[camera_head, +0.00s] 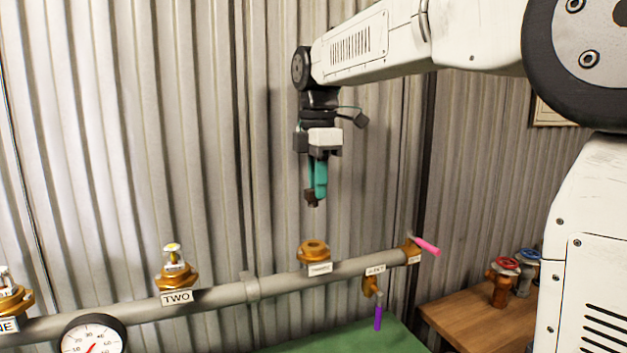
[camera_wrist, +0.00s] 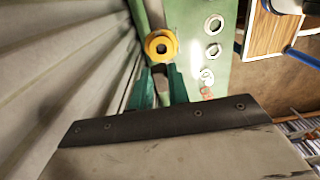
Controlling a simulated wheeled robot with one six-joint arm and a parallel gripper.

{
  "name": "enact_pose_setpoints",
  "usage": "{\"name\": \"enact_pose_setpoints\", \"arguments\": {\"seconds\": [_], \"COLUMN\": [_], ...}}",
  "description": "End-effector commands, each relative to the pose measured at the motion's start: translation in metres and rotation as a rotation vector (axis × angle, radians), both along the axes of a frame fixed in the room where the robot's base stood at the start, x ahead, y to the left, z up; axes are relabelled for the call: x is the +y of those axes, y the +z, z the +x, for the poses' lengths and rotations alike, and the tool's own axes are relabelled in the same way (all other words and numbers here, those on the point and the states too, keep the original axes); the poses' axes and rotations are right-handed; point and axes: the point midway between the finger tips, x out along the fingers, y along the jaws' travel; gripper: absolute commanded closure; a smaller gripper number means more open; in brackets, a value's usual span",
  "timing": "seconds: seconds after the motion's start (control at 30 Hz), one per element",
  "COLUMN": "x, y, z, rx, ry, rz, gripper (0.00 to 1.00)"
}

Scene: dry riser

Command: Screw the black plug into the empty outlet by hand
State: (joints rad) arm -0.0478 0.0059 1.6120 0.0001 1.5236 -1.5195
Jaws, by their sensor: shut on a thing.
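My gripper (camera_head: 317,186) has teal fingers and points straight down. It is shut on a small dark plug (camera_head: 312,199), which hangs below the fingertips. The plug is clear of everything beneath it. The empty brass outlet (camera_head: 314,250) stands upward on the grey pipe below the gripper, with a label under it too small to read surely. In the wrist view the same outlet (camera_wrist: 161,46) is a yellow ring with a dark hole, just beyond the teal fingertips (camera_wrist: 161,74). The plug is hard to make out between the fingers there.
The grey pipe (camera_head: 222,294) runs across, with a brass outlet marked TWO (camera_head: 174,272), a gauge (camera_head: 93,336), a purple-handled valve (camera_head: 377,316) and a pink lever (camera_head: 428,246). A corrugated wall (camera_head: 200,130) is close behind. A wooden table (camera_head: 460,315) with valves stands right.

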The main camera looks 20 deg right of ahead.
Motion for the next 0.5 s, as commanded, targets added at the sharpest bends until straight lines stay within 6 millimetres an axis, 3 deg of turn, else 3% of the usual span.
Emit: {"name": "enact_pose_setpoints", "arguments": {"seconds": [0.27,0.5], "x": [0.000,0.000], "y": [0.000,-0.018], "z": [0.000,0.000], "rx": [0.000,0.002], "ry": [0.003,0.005], "rz": [0.001,0.001], "gripper": [1.00,1.00]}}
